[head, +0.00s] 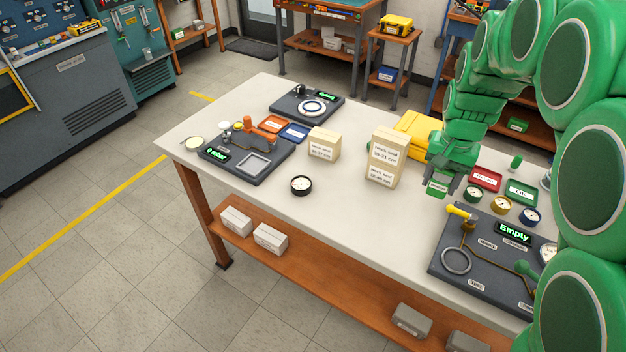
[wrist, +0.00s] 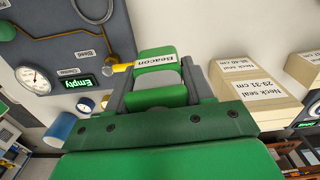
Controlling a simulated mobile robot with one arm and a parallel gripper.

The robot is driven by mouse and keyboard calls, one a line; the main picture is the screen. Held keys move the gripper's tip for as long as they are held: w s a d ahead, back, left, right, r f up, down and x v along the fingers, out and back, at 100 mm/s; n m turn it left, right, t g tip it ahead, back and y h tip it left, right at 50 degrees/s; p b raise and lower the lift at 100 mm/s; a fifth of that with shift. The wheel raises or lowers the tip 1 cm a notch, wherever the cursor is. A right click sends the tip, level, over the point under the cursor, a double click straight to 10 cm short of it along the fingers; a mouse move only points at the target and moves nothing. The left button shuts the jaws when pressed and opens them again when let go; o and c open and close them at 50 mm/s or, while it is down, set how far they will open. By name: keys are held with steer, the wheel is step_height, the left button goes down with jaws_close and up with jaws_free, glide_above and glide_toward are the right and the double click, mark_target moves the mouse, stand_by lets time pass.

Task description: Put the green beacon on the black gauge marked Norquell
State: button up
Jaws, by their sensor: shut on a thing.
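My gripper (head: 441,183) is shut on the green beacon (head: 437,187), above the table near the back edge of the right-hand test panel. In the wrist view the beacon (wrist: 155,60) sits between the fingers, its "Beacon" label facing the camera. A black-rimmed gauge (head: 301,185) with a pale face lies alone on the white table, left of my gripper and apart from it. Its marking is too small to read. Other small gauges stand right of my gripper: a green-rimmed one (head: 476,193), a yellow one (head: 501,204) and a blue one (head: 530,215).
The test panel (head: 480,272) reads "Empty" and carries pipes and a yellow handle. A tall stack of neck-seal boxes (head: 385,158) and a lower box (head: 323,145) stand between my gripper and the left panels. The table (head: 340,225) is clear in front of the black gauge.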

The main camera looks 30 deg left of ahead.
steer(key=s+a+r, duration=0.1)
steer(key=s+a, duration=0.7)
steer(key=a, duration=0.4)
steer(key=s+a+r, duration=0.2)
steer(key=s+a, duration=0.5)
steer(key=a, duration=0.4)
glide_above(301, 182)
steer(key=s+d, duration=0.1)
steer(key=shift+m, duration=0.3)
step_height(301, 182, down, 9)
steer(key=shift+r, duration=0.1)
steer(key=shift+w+a+f, duration=0.25)
steer(key=shift+f, duration=0.2)
steer(key=shift+w+a+f, duration=0.2)
steer(key=shift+f, duration=1.65)
steer(key=o, duration=1.1)
steer(key=shift+f, duration=0.1)
